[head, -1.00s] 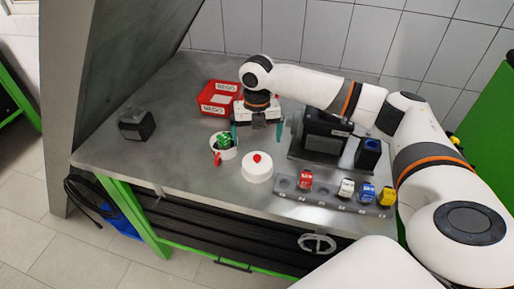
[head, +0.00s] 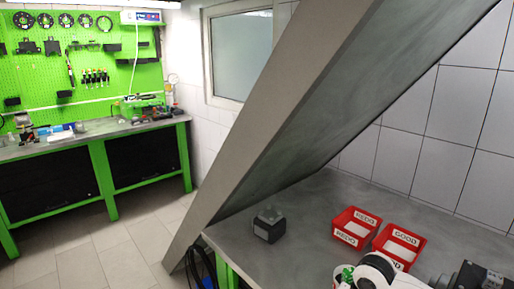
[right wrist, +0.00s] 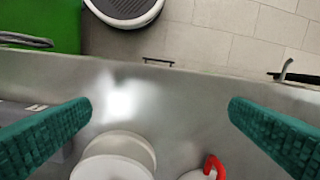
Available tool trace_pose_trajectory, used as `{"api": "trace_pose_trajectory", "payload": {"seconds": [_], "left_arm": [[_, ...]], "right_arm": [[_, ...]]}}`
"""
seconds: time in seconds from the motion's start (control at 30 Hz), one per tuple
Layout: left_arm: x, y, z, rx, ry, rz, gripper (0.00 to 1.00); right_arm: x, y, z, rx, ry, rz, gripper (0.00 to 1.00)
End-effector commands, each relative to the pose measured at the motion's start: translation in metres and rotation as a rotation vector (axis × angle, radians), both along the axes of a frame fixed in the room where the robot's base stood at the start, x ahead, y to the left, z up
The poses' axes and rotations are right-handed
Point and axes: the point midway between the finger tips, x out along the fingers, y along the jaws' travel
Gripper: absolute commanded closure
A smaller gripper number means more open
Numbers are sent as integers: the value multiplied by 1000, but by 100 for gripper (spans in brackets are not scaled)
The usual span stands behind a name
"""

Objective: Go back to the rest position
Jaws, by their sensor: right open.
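My right gripper (right wrist: 160,112) is open and empty in the right wrist view, its two green fingers wide apart above the grey bench. A white round object (right wrist: 112,158) stands low in that view, between the fingers. A white cup with a red handle (right wrist: 213,165) is partly visible beside it at the bottom edge. My left gripper is not in view.
Two red bins, the REDO bin (head: 352,231) and the GOOD bin (head: 400,243), stand on the grey bench (head: 320,200). A black block (head: 268,224) sits left of them. A slanted grey panel (head: 270,110) rises beside the bench. A green workbench (head: 100,140) stands far left; floor between is clear.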

Motion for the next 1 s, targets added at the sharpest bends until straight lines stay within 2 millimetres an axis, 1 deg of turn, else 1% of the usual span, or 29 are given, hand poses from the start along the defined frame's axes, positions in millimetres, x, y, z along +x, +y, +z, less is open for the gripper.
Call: {"api": "trace_pose_trajectory", "payload": {"seconds": [0.03,0.1,0.17,0.2,0.27,0.3,0.37,0.4,0.47,0.5,0.6,0.8,1.0], "left_arm": [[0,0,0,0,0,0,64],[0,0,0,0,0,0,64],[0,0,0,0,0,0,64],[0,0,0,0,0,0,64],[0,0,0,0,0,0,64],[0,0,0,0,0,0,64],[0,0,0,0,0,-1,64],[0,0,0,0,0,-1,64],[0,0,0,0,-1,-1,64],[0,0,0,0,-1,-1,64],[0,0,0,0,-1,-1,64],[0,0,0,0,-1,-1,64],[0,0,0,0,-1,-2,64]], "right_arm": [[-18,24,-16,42,-1,-68,0],[-36,49,-28,96,-14,-194,0],[-52,67,-36,146,-20,-317,0],[-62,77,-41,179,-22,-408,0],[-78,89,-45,232,-20,-553,0],[-88,94,-48,264,-16,-657,0],[-103,99,-50,310,-8,-823,0],[-112,99,-52,336,-2,-941,0],[-127,97,-53,370,7,-1118,0],[-135,93,-54,387,11,-1228,0],[-153,81,-55,409,15,-1466,0],[-185,54,-57,415,3,-1828,0],[-217,25,-57,393,-34,-2125,0]]}}
